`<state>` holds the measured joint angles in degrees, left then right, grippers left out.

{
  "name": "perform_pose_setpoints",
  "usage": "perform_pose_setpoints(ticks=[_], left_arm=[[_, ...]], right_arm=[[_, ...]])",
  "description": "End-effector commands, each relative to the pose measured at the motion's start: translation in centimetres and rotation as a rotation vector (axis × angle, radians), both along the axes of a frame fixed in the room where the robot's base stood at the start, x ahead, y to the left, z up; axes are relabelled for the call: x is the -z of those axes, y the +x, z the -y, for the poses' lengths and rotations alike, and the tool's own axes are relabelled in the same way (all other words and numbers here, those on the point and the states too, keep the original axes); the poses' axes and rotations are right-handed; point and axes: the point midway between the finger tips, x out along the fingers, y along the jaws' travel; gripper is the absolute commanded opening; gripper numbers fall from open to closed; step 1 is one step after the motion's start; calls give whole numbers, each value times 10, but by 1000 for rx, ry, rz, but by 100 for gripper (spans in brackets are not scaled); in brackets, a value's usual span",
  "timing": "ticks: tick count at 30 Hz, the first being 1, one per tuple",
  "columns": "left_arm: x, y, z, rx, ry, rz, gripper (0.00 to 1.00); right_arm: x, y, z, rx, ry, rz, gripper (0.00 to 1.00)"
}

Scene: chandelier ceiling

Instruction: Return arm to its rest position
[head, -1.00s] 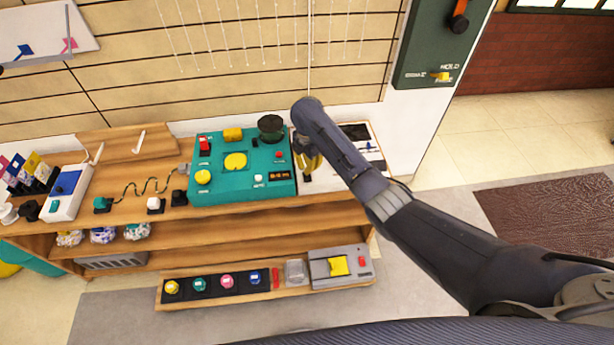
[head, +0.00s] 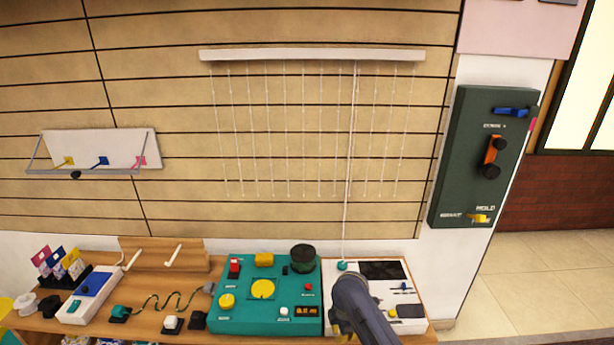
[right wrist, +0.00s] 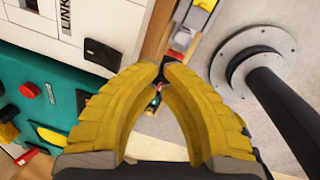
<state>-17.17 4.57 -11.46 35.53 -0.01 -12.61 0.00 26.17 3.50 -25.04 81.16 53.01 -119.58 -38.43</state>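My right arm comes in from the bottom edge of the head view, in front of the white panel (head: 414,322). A small part of my right gripper (head: 344,336) shows there, cut off by the edge. In the right wrist view, the yellow fingers of my right gripper (right wrist: 166,72) curve together and their tips meet. No object shows between them. The teal console (head: 262,322) is left of the arm in the head view; part of it shows in the right wrist view (right wrist: 60,78). My left gripper is in neither view.
A pale bar (head: 312,55) with several hanging cords is on the slatted wall. A dark green lever box (head: 458,150) is on the right wall. A small wall shelf (head: 110,147) is at left. The wooden bench (head: 145,325) carries several small devices.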

Motion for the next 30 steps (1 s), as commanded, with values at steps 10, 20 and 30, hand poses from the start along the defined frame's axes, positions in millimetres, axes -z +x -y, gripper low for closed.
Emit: perform_pose_setpoints(ticks=[10,20,30], left_arm=[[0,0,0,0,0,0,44],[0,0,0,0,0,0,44],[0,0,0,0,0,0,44]], right_arm=[[32,-99,42,392,45,169,0],[10,-198,111,762,59,368,0],[-39,-268,167,995,61,546,0]])
